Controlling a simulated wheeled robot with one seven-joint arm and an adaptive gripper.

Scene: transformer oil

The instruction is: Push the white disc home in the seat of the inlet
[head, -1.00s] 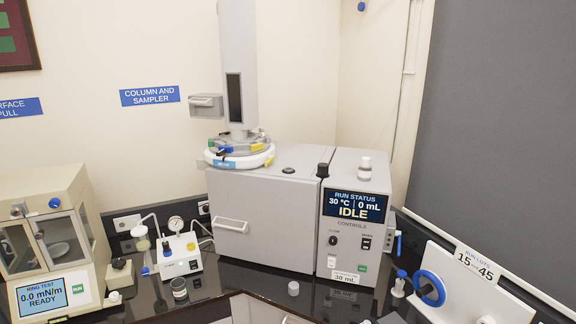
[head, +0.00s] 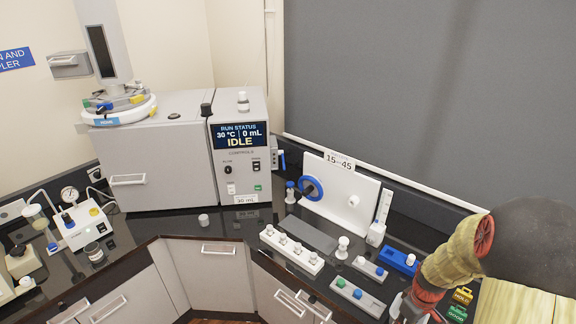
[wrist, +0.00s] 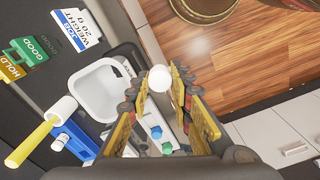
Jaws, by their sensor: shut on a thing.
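In the wrist view my gripper (wrist: 163,88) has its yellow-padded fingers closed on a small round white piece (wrist: 160,79), which looks like the white disc. It is held at the fingertips, over the bench edge with the floor beyond. In the head view my arm reaches in at the lower right, and I cannot make out the disc there. The grey instrument (head: 238,160) stands at the back, its screen reading IDLE. On its top are a white capped fitting (head: 243,100) and a black knob (head: 206,109). I cannot tell which of these is the inlet, and no seat shows clearly.
A white panel with a blue ring (head: 311,188) stands right of the instrument. A white rack (head: 291,252) with several pegs and small button boxes (head: 357,295) lie along the right bench. The wrist view shows a white tray (wrist: 98,88) and a yellow-handled tool (wrist: 34,140).

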